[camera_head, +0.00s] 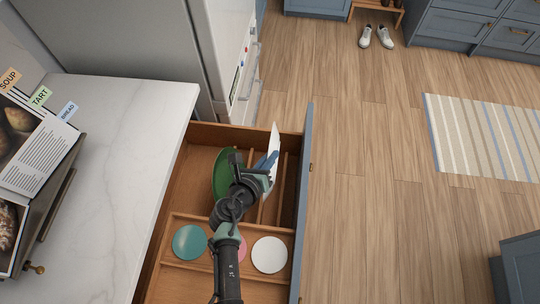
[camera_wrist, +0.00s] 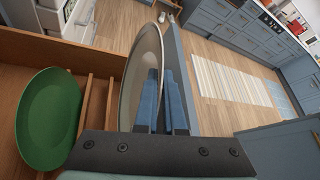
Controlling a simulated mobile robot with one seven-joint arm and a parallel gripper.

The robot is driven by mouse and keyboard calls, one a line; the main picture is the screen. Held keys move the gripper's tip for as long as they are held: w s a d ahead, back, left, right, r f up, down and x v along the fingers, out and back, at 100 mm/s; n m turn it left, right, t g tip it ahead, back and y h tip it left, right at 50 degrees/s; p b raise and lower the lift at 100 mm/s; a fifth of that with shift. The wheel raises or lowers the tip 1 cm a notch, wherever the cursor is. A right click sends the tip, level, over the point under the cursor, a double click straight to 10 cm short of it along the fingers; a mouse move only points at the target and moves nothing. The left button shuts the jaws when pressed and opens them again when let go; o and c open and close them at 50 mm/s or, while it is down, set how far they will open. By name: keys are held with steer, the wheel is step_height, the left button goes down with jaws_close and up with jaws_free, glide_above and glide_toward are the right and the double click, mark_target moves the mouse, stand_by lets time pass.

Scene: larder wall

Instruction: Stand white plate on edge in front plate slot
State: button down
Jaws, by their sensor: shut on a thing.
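The white plate (camera_head: 274,143) is on edge, seen nearly edge-on, at the front side of the open drawer. My gripper (camera_head: 267,161) is shut on it, and its blue fingers also show against the plate in the wrist view (camera_wrist: 161,92). In the wrist view the plate (camera_wrist: 138,72) stands near the drawer's blue front panel (camera_wrist: 178,62). The wooden slot dividers (camera_wrist: 84,108) lie to the plate's left. The plate's lower edge is hidden, so I cannot tell whether it touches the front slot's floor.
A green plate (camera_wrist: 47,118) leans in the drawer (camera_head: 203,134), left of the dividers. A teal disc (camera_head: 189,242), a partly hidden pink disc (camera_head: 241,249) and a white disc (camera_head: 269,255) lie in the near compartment. The marble counter (camera_head: 130,150) borders the drawer on the left.

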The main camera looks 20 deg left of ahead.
steer(key=shift+f+b, duration=6)
steer(key=shift+b, duration=0.35)
steer(key=shift+f+b, duration=1.1)
steer(key=shift+f, duration=0.45)
steer(key=c, duration=0.9)
jaws_free()
steer(key=shift+s+f, duration=0.1)
steer(key=shift+f, duration=0.1)
steer(key=p+v, duration=0.2)
steer(key=v, duration=1.1)
steer(key=shift+r, duration=0.15)
